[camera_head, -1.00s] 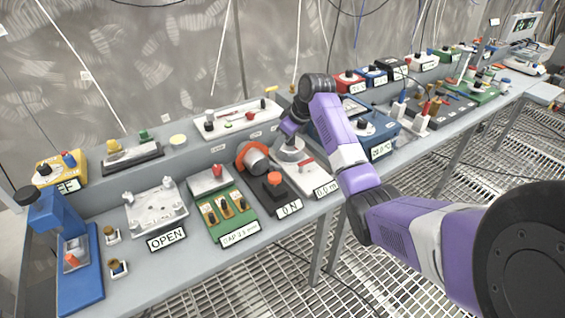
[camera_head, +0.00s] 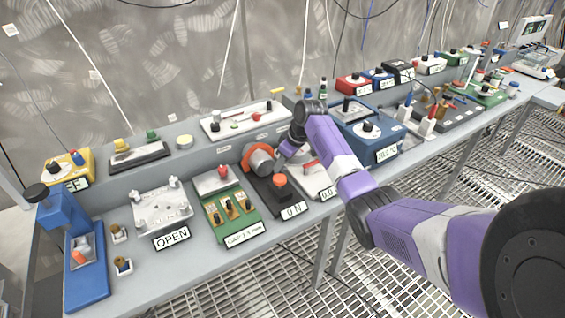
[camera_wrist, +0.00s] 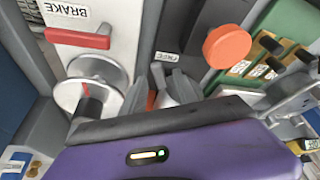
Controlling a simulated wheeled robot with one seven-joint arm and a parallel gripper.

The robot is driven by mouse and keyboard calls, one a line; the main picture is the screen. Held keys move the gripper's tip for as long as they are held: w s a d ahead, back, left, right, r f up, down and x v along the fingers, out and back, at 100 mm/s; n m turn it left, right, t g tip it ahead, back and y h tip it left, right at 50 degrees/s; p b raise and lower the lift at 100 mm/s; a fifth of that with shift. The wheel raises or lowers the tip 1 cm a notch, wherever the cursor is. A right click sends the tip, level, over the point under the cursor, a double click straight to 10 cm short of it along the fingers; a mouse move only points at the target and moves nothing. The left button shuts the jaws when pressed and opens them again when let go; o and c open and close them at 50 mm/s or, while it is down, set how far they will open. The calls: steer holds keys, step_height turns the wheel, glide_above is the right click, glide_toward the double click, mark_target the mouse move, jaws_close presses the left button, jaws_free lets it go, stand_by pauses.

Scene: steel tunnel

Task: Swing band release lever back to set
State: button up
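The brake unit is a pale panel (camera_wrist: 135,20) marked BRAKE with a red lever (camera_wrist: 78,38) across it and a round steel drum (camera_wrist: 98,68) with a red mark. In the head view the red lever (camera_head: 311,164) lies on the panel, partly behind my arm. My gripper's grey fingertips (camera_wrist: 160,84) show in the wrist view, below and right of the red lever and apart from it. Dark housing hides part of them, and their opening is unclear. In the head view my gripper is low beside the orange-ended cylinder (camera_head: 259,158).
A black unit with an orange mushroom button (camera_head: 280,181) stands left of the panel; the button also shows in the wrist view (camera_wrist: 227,46). A green board (camera_head: 233,213) lies farther left. A blue box with a dial (camera_head: 367,130) stands to the right.

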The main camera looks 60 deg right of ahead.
jaws_close()
